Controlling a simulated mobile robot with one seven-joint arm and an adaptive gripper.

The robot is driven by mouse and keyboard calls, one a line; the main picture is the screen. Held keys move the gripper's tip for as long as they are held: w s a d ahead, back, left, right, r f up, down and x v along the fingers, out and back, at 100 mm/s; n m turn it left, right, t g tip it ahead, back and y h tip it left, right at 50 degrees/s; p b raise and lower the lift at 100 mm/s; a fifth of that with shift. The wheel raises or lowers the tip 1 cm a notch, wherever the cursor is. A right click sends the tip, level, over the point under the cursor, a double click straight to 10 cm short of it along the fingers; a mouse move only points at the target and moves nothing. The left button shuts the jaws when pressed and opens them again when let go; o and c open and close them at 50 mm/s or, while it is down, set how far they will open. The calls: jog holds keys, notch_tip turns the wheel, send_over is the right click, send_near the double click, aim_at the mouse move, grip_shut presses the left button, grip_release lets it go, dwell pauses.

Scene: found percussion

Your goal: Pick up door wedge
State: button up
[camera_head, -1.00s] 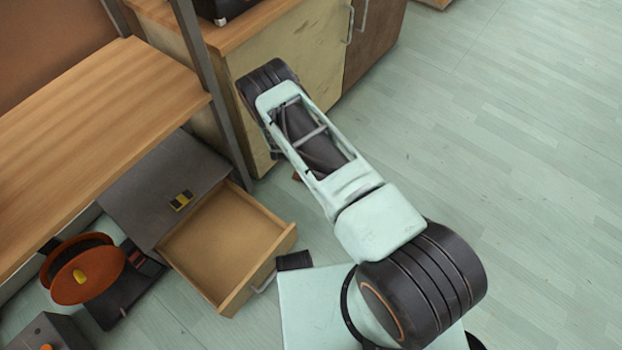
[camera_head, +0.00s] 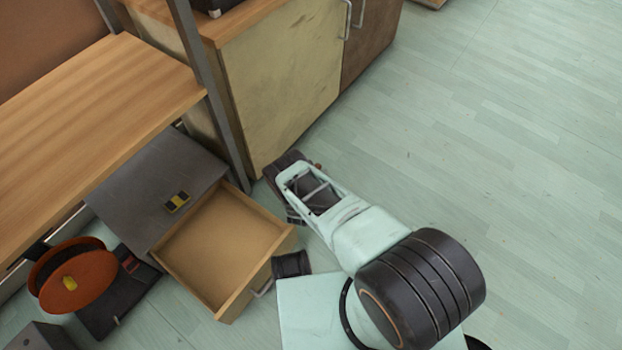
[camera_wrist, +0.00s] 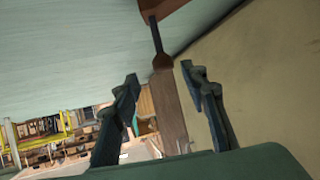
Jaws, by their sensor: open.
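My gripper (camera_wrist: 160,77) is open in the wrist view, its two dark fingers spread with nothing shut between them. Ahead of it is a reddish-brown piece (camera_wrist: 182,14) at the top edge, cut off by the frame, with a dark thin rod below it. It may be the door wedge, but I cannot tell for sure. In the head view a small reddish-brown bit (camera_head: 318,166) shows on the floor behind my wrist, by the cabinet's foot. My arm hides most of it. The fingers are mostly hidden there.
A beige cabinet (camera_head: 280,95) stands close behind my wrist. An open, empty wooden drawer (camera_head: 222,245) juts out at left. A yellow-and-black block (camera_head: 177,202) lies on the grey unit top (camera_head: 150,185). The floor (camera_head: 490,150) at right is clear.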

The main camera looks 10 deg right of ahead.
aim_at(317, 166)
jog(key=b+x, duration=0.1)
jog(key=x, duration=0.2)
jog(key=b+x, duration=0.1)
jog(key=shift+w+a+f+b, duration=0.15)
jog(key=shift+w+f+b, duration=0.1)
jog(key=shift+w+b, duration=0.15)
jog(key=shift+w, duration=0.45)
grip_shut()
